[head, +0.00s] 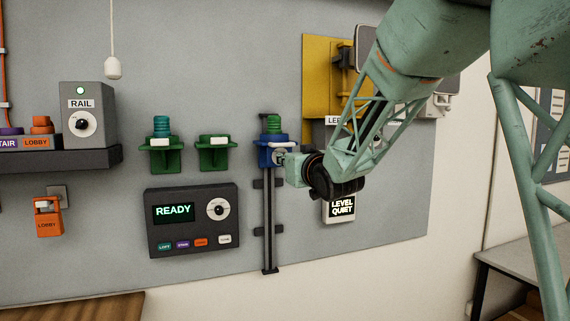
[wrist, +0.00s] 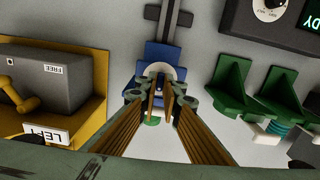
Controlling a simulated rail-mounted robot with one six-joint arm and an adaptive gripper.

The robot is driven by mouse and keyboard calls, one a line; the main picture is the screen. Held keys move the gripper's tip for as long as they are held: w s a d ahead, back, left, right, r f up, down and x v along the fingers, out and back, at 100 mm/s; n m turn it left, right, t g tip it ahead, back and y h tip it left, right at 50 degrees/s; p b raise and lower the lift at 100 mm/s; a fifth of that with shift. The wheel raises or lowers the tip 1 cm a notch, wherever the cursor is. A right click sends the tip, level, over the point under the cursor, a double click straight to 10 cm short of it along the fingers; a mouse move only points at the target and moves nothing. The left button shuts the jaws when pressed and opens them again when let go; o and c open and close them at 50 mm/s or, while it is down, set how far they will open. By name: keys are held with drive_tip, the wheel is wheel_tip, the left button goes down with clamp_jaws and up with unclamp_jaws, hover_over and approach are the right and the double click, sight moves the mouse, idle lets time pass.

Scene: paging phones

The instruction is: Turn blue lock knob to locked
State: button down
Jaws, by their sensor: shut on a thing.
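The blue carriage (head: 265,154) sits near the top of the dark vertical rail, under a green ribbed piece (head: 274,124). My gripper (head: 283,157) reaches it from the right in the head view. In the wrist view the fingertips of my gripper (wrist: 161,93) are close together at the pale round lock knob (wrist: 160,70) on the blue carriage (wrist: 150,56). They are shut on the knob. The fingers hide part of the knob, so its exact angle and any lock marking cannot be read.
A yellow bracket (head: 317,60) and a grey FREE box (wrist: 50,76) stand close beside the carriage. Green brackets (head: 168,160) are on its other side. A dark READY panel (head: 165,235) is below them. The dark rail (head: 268,225) runs down the wall.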

drive_tip(key=shift+m+b, duration=0.35)
drive_tip(key=shift+m, duration=4.35)
drive_tip(key=shift+r, duration=0.1)
drive_tip(key=c, duration=3.1)
unclamp_jaws()
drive_tip(key=shift+c, duration=0.2)
drive_tip(key=shift+o, duration=0.4)
drive_tip(key=shift+s, duration=0.2)
drive_tip(key=v, duration=1.1)
drive_tip(key=shift+s, duration=0.35)
